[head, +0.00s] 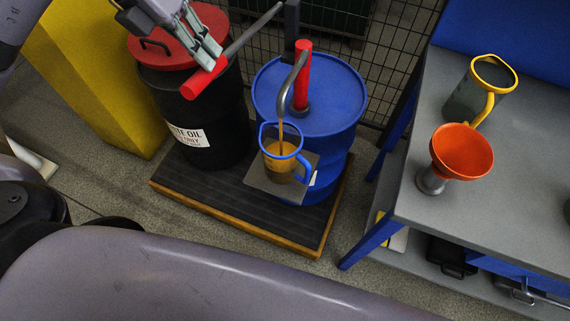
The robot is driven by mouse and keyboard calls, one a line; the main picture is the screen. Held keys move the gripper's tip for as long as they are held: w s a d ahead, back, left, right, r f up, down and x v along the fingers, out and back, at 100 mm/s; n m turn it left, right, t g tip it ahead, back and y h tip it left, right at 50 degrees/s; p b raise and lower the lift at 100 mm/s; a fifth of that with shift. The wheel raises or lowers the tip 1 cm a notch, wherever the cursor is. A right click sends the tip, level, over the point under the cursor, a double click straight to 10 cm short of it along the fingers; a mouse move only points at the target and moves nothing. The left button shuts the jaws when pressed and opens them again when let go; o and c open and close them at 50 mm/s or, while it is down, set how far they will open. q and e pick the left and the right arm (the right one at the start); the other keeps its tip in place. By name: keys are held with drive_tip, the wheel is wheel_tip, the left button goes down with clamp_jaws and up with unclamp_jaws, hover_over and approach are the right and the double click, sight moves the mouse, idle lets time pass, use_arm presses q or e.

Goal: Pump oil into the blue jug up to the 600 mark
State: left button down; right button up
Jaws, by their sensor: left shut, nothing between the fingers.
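The blue-rimmed clear jug (303,170) stands upright on a small grey shelf (263,191) at the front of the blue drum (335,105). Amber oil runs from the grey pump spout (289,85) into the jug, which holds some oil. Its marks are too small to read. The red pump body (302,73) rises from the drum top. The pump lever (252,34) slopes down left to its red grip (203,80). My left gripper (211,58) is shut and empty, its fingertips right at the red grip. Whether they touch it I cannot tell. My right gripper is out of view.
A black drum (204,112) with a red lid stands left of the blue drum on a wood-edged pallet (233,213). On the grey bench (420,205) at right are a yellow-rimmed jug (464,100) and an orange funnel (462,150). A yellow cabinet (95,85) and mesh fence stand behind.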

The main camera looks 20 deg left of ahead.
sight(210, 74)
use_arm(q)
wheel_tip(210, 74, down, 8)
drive_tip(key=b, duration=0.6)
wheel_tip(210, 74, up, 14)
drive_tip(key=p, duration=1.2)
drive_tip(key=shift+f, duration=0.25)
drive_tip(key=shift+f+b, duration=4.75)
drive_tip(key=shift+f, duration=0.45)
wheel_tip(210, 74, up, 11)
drive_tip(key=p, duration=0.9)
drive_tip(key=shift+f, duration=0.3)
